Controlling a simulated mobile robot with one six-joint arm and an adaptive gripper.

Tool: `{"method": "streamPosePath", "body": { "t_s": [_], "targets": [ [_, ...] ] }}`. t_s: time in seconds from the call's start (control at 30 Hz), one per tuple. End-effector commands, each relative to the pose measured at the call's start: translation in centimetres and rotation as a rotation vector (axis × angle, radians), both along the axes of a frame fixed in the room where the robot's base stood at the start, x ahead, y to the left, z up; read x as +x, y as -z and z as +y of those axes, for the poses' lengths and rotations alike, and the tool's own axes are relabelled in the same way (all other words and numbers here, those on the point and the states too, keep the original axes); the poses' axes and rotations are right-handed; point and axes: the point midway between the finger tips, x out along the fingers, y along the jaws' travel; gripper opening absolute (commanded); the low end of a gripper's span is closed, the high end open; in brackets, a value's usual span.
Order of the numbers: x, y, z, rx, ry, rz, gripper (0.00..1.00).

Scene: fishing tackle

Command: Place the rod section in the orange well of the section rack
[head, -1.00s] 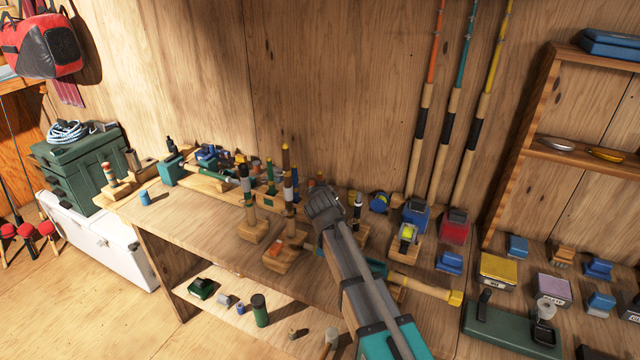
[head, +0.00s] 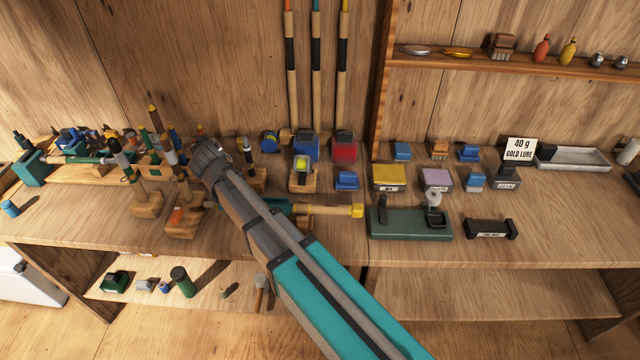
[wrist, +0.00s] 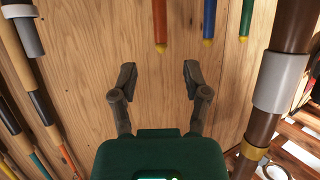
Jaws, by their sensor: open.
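My gripper (wrist: 158,80) is open in the wrist view, with only the wooden wall between its fingers. In the head view my gripper (head: 208,160) is over the bench, right of the upright rods; its fingers are unclear there. A brown rod piece with a grey band (wrist: 281,82) stands right of the fingers in the wrist view, apart from them. In the head view, banded rod pieces (head: 121,158) stand upright on wooden blocks. One front block bears an orange patch (head: 177,215). I cannot tell which piece is the rod section or which stand is the section rack.
Red-brown (wrist: 160,22), blue (wrist: 209,20) and green (wrist: 246,18) rods with yellow ends show beyond the fingers. The bench's far right front is clear.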

Motion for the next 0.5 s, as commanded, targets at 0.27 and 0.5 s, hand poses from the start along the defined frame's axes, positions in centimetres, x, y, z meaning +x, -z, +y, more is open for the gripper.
{"method": "streamPosePath", "body": {
  "t_s": [0.27,0.5],
  "targets": [
    [0.5,0.9,-3.6,-0.031,0.051,0.043,0.60],
    [0.6,3.5,-13.6,-0.116,0.184,0.191,0.60]
  ]
}}
